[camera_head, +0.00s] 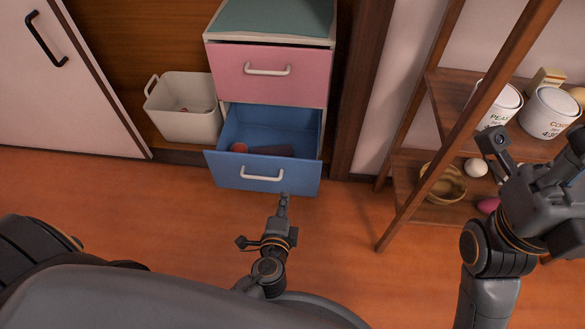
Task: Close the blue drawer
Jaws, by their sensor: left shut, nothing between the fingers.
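The blue drawer (230,172) is pulled out of a small cabinet below a pink drawer (255,82), which is shut. Its inside shows, with a dark reddish object (265,150) lying in it. A white handle (262,174) is on its front. My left gripper (284,198) is shut and empty, its tips near the lower right edge of the blue front, right of the handle; whether they touch it I cannot tell. My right gripper (545,185) is at the right edge, in front of the shelf, away from the drawer; its fingers are not clear.
A whitish bin (186,122) stands left of the cabinet. A wooden shelf (415,190) with white canisters (548,112) and a basket (443,185) stands at the right. A white door (60,85) is at the left. The orange floor (150,205) before the drawer is clear.

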